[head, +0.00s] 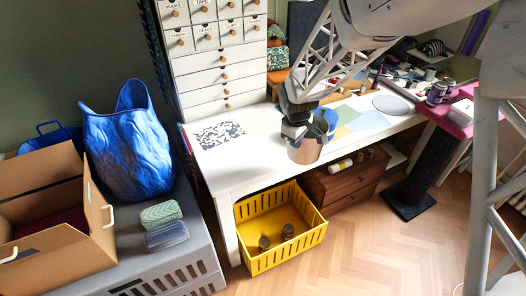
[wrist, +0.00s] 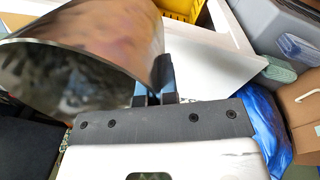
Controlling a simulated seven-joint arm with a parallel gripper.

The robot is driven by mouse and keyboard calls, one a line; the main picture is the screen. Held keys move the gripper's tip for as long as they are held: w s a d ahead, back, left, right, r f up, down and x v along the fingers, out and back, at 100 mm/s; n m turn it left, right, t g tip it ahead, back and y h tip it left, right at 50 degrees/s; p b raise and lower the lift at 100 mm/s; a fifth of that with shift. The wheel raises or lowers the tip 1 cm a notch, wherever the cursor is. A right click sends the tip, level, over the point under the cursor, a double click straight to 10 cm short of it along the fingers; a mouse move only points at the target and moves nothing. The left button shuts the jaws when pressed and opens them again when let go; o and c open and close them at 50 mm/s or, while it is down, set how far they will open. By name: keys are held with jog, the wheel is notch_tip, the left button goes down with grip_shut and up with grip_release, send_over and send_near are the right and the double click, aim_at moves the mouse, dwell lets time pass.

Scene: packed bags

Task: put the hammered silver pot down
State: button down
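The hammered silver pot (head: 305,151) hangs from my gripper (head: 293,130) at the front edge of the white table in the head view. In the wrist view the pot (wrist: 85,50) fills the upper left, tilted in the picture, with its open mouth and mottled inside showing. My gripper's fingers (wrist: 155,85) are closed on the pot's wall near its rim. The pot's underside is hidden in the wrist view. I cannot tell how far the pot is above the table or floor.
The white table (head: 240,160) has a patterned sheet (head: 220,134) on its left and clear white surface nearby. A blue object (head: 329,118) stands behind the pot. A yellow crate (head: 260,254) with dark jars, a wooden drawer box (head: 345,183), a blue bag (head: 128,145) and a cardboard box (head: 75,255) are around.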

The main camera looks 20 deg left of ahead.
jog(key=shift+s+a+f, duration=1.35)
jog(key=shift+f, duration=0.1)
jog(key=w+a, duration=0.3)
jog(key=w, duration=0.4)
jog(key=w+a+f, duration=0.1)
jog(key=w+a, duration=0.3)
jog(key=w, duration=0.3)
jog(key=shift+a+f, duration=0.2)
jog(key=shift+a, duration=0.05)
jog(key=shift+f, duration=1.85)
jog(key=c, duration=1.8)
grip_release()
jog(key=shift+f, duration=0.1)
jog(key=o, duration=0.4)
